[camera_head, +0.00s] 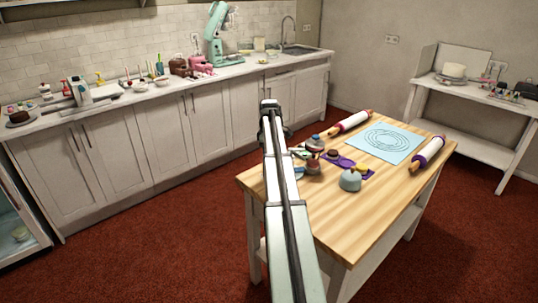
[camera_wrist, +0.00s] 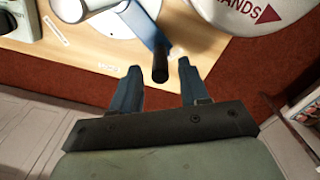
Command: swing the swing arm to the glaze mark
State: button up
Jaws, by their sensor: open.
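In the wrist view, a blue bar (camera_wrist: 138,22) ends in a dark upright knob (camera_wrist: 160,62); it looks like the swing arm. My gripper (camera_wrist: 159,68) is open, with one blue finger on each side of the knob. I see no clear contact between fingers and knob. A small white label (camera_wrist: 108,67) lies on the wood left of the knob, and another label (camera_wrist: 55,31) lies farther left; I cannot read either, so I cannot tell which is the glaze mark. In the head view my arm covers part of the table, and I cannot make out the gripper or swing arm.
A white disc (camera_wrist: 245,12) with red lettering is at the upper right of the wrist view. The wooden table (camera_head: 340,220) carries a blue mat (camera_head: 388,142), rolling pins (camera_head: 350,122), a purple piece (camera_head: 338,159) and a blue-grey domed item (camera_head: 350,181). Its front is clear.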

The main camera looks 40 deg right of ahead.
jog(key=shift+r, duration=3.5)
